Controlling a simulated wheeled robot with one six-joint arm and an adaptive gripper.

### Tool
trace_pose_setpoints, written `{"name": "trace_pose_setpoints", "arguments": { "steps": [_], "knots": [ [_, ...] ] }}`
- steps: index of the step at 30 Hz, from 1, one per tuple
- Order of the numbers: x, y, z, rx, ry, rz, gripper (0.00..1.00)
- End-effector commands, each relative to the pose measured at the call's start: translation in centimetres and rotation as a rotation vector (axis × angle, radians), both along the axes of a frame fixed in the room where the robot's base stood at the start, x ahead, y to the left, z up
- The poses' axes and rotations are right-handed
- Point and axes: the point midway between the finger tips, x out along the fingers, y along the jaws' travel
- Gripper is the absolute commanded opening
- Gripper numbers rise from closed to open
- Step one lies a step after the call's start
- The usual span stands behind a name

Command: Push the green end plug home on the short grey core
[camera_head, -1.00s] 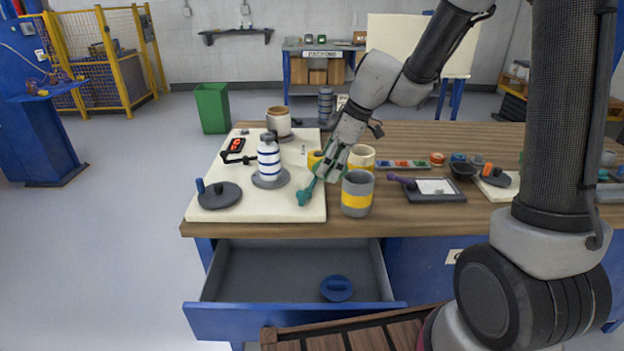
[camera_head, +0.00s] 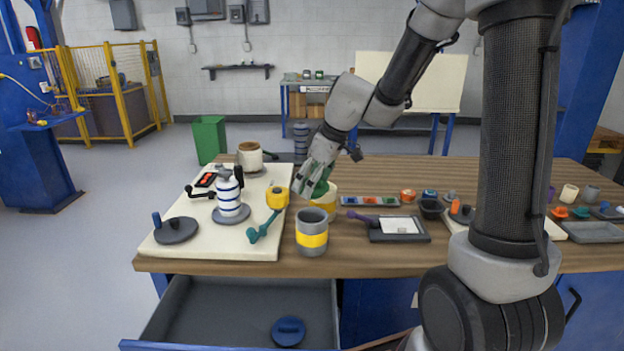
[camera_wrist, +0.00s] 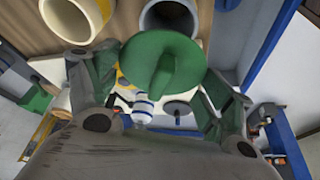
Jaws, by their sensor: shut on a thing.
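My gripper (camera_head: 316,184) is shut on the green end plug (camera_wrist: 150,50), a round disc with a raised bar, and holds it in the air above the bench. In the head view the plug (camera_head: 321,189) shows as a small green patch, partly hidden by the fingers. The short grey core (camera_head: 312,238) is an open upright cylinder with a yellow band, on the bench just below and in front of my gripper. In the wrist view its open mouth (camera_wrist: 168,18) is beyond the plug, which partly hides it. The plug and core look apart.
A cream core with a yellow band (camera_head: 327,212) stands close behind the grey core. A teal-handled yellow roller (camera_head: 277,198) lies left on the white board (camera_head: 192,245). A purple-handled tool rests on a dark tray (camera_head: 400,236) to the right. A drawer (camera_head: 230,318) is open below.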

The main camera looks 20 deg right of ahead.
Motion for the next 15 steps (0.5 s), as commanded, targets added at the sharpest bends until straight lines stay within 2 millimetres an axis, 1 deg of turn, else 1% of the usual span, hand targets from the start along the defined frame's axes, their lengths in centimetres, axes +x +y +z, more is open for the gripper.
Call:
{"name": "trace_pose_setpoints", "arguments": {
  "steps": [15],
  "knots": [
    [-0.1,0.1,-5.4,0.0,0.004,0.002,0.59]
  ]
}}
